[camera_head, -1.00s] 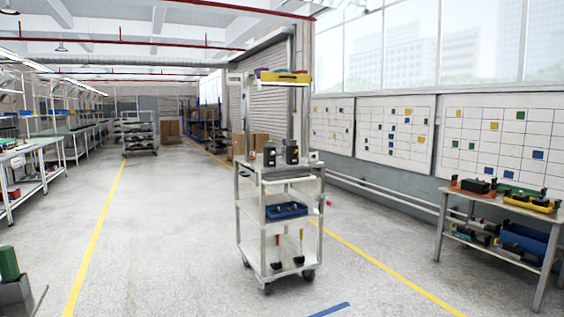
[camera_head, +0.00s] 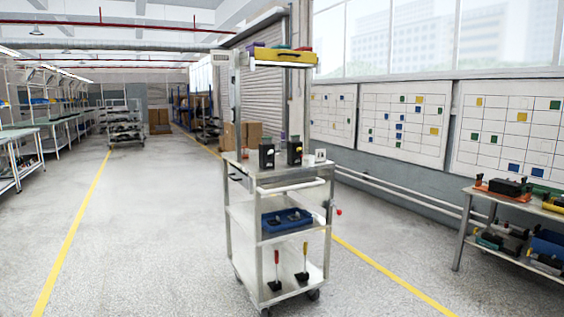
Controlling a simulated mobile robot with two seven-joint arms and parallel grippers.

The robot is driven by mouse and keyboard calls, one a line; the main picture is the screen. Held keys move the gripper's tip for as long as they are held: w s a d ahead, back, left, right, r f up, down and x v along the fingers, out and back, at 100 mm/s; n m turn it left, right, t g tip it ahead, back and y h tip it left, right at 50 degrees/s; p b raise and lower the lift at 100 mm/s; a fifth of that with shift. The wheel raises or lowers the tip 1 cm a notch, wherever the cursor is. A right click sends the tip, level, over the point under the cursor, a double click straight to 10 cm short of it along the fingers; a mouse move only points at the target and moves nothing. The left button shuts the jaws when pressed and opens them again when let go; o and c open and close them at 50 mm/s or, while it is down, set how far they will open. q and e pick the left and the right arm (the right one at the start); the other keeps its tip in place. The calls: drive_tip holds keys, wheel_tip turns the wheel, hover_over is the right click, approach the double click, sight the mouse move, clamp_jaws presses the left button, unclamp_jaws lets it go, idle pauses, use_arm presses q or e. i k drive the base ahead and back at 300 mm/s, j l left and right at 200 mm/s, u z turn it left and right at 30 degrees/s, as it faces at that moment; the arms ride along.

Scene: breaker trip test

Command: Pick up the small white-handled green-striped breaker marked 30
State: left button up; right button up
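A steel cart (camera_head: 229,222) stands ahead of me near the middle of the head view. Two dark box-shaped devices, one on the left (camera_head: 266,157) and one on the right (camera_head: 294,154), stand upright on its top shelf. A small white item (camera_head: 320,156) stands to their right. These are too small to read any marking, and I cannot tell which of them, if any, is the green-striped breaker marked 30. Neither of my grippers is in view.
The cart carries a blue bin (camera_head: 286,221) on its middle shelf and a yellow tray (camera_head: 284,57) on its top rail. A loaded table (camera_head: 464,236) stands at the right. Workbenches (camera_head: 17,134) line the far left. The floor between is clear.

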sight(266, 161)
drive_tip(key=i+j, duration=0.1)
drive_tip(key=i, duration=0.35)
drive_tip(key=i+j, duration=0.15)
drive_tip(key=i, duration=0.3)
